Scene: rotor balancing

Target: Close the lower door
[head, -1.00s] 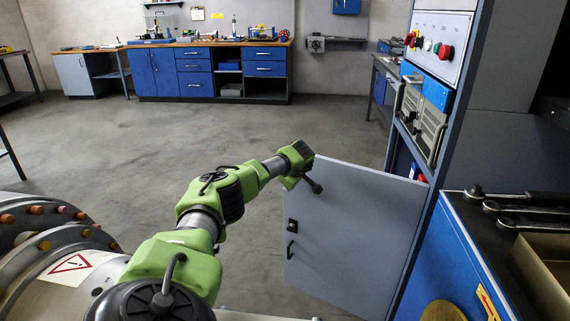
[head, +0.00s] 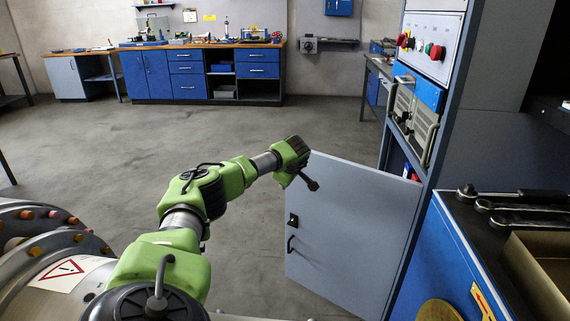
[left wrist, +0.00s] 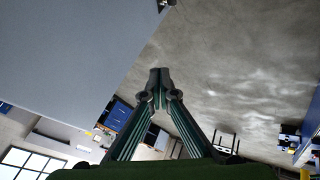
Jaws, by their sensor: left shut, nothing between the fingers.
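The lower door (head: 350,235) is a grey panel that stands open, swung out from the tall blue-grey cabinet (head: 425,150) on the right. Its black lock (head: 293,220) and handle (head: 291,245) are near its free left edge. My left gripper (head: 310,183) is at the end of the green arm, by the door's upper free corner. I cannot tell in the head view whether it touches the door. In the left wrist view the fingers (left wrist: 158,78) are shut together with nothing between them, and the grey door panel (left wrist: 70,50) fills the upper left. My right gripper is not in view.
A blue workbench (head: 205,75) stands along the far wall. A bench with wrenches (head: 510,205) and an open tray (head: 545,265) is at the right front. Above the lower door, the cabinet has a control panel (head: 432,45).

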